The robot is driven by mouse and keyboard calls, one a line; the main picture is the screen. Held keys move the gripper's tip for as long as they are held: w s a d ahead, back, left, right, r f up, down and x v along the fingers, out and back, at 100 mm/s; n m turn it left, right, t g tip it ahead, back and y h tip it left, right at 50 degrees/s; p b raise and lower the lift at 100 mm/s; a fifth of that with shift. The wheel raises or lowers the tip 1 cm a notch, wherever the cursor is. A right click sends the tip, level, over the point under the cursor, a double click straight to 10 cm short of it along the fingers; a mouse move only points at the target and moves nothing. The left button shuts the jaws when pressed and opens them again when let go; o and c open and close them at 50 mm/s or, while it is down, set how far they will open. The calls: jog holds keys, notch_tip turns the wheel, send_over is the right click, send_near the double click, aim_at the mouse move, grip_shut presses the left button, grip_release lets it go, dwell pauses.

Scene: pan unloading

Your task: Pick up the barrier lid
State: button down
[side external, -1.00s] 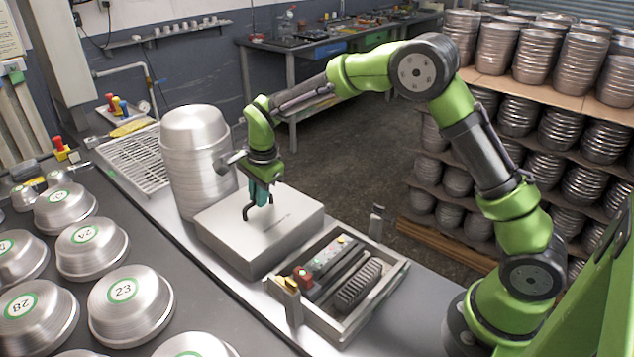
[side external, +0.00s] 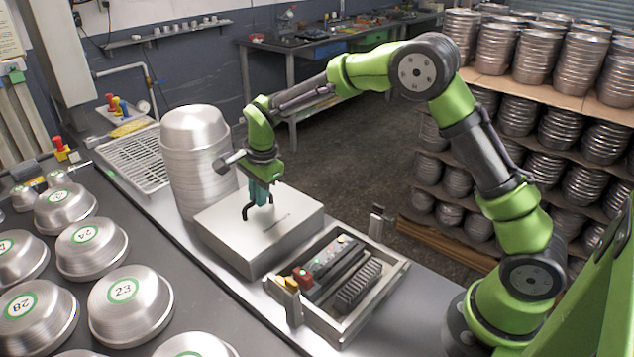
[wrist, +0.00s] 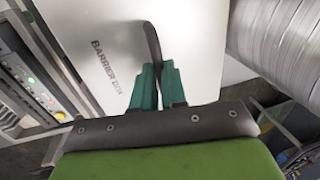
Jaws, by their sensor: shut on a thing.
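The barrier lid (side external: 222,222) is the flat metal top of a grey box on the bench, beside a tall stack of pans. Its dark curved handle (side external: 246,212) stands up from the top. My gripper (side external: 259,198), with teal fingers, is above the lid and shut on this handle. In the wrist view, the fingers (wrist: 159,66) close around the dark handle (wrist: 152,42), and the lid (wrist: 95,20) carries printed lettering starting with BARRIER. The fingers hide part of the handle. I see no clear gap between lid and box.
The pan stack (side external: 197,165) stands close behind-left of the gripper. A control tray (side external: 335,285) with buttons and a vent lies in front-right. Numbered pans (side external: 125,300) fill the dark surface at left. Pan-filled shelves (side external: 535,75) stand at right.

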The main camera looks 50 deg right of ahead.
jog(key=shift+r, duration=0.2)
notch_tip(320, 180, up, 28)
jog(key=shift+f, duration=0.2)
dwell(0.4)
